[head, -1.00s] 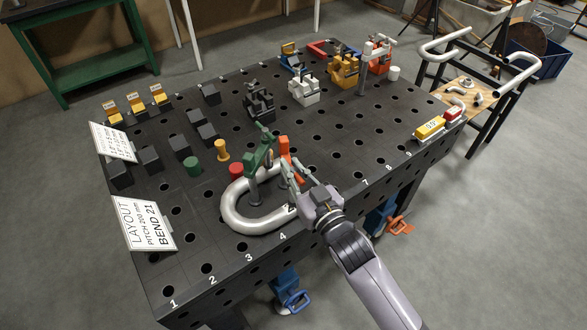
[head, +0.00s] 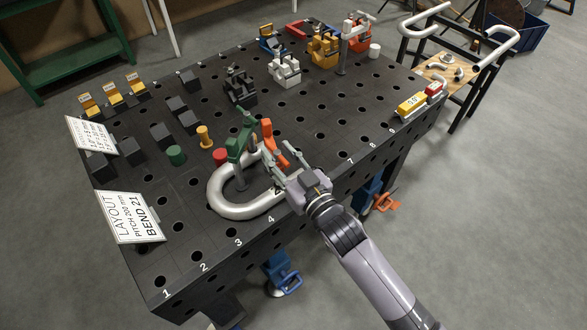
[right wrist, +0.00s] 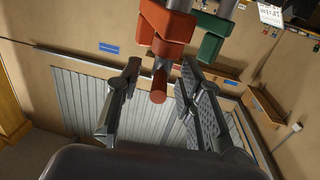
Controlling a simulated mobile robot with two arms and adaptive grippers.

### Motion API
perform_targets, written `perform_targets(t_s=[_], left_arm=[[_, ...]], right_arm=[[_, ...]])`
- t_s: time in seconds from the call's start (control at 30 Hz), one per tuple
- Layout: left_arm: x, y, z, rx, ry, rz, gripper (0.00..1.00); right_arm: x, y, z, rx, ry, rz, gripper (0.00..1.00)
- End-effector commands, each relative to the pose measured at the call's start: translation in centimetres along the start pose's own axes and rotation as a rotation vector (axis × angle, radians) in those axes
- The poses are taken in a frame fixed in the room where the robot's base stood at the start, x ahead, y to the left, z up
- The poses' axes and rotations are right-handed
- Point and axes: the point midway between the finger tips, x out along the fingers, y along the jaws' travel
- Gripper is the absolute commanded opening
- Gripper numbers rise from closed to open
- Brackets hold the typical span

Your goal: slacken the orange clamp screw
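The orange clamp (head: 267,129) stands beside the green clamp (head: 239,142) at the bent grey tube (head: 224,204) on the table's near side. The right wrist view shows the orange clamp body (right wrist: 166,27) and its screw (right wrist: 158,84), a short orange bar on a grey shaft. My right gripper (head: 276,157) is at the orange clamp. Its two fingers (right wrist: 158,98) are apart, one on either side of the screw's end, with visible gaps. The screw's contact with the tube is hidden. My left gripper is not in view.
The black table (head: 320,130) has holes and numbers. A red cylinder (head: 220,156), a yellow peg (head: 204,137) and a green cylinder (head: 176,155) stand left of the clamps. A layout sign (head: 131,217) is at the left edge. Other clamps stand at the back. The right-hand middle is clear.

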Motion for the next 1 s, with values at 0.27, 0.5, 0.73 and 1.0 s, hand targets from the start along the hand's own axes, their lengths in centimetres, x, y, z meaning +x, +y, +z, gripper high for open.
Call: perform_targets(t_s=[0.27, 0.5, 0.73, 1.0], left_arm=[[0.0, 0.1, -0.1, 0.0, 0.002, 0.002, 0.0], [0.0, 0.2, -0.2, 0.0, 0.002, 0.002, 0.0], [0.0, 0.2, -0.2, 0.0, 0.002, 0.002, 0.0], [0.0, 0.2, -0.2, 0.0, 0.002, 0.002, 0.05]], right_arm=[[-6.0, 0.0, 0.1, 0.0, -0.004, -0.001, 0.34], [-9.8, 0.0, 0.1, 0.0, -0.002, 0.0, 0.34], [-10.8, 0.0, 0.0, 0.0, 0.0, 0.0, 0.34], [-10.8, 0.1, 0.3, -0.001, -0.006, 0.002, 0.34]])
